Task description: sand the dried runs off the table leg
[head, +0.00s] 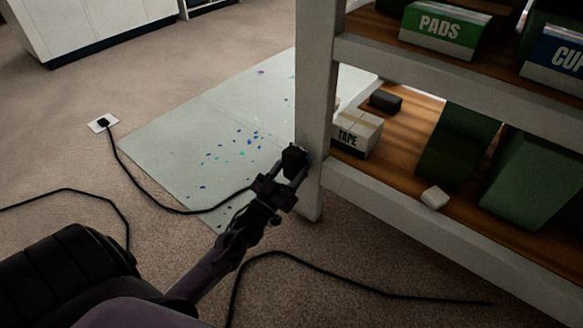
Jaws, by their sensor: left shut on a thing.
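My left gripper (287,178) reaches up from the bottom of the head view. It is shut on a small dark block (293,158), partly hidden by the fingers. The block is at the lower part of a pale upright leg (316,95) at the corner of a shelved wooden unit, close to or touching its left side; I cannot tell which. Dried runs on the leg cannot be made out. My right gripper is out of view.
A PADS box (444,32) stands above. A speckled sheet (205,125) covers the floor left. Black cables (142,182) cross the carpet.

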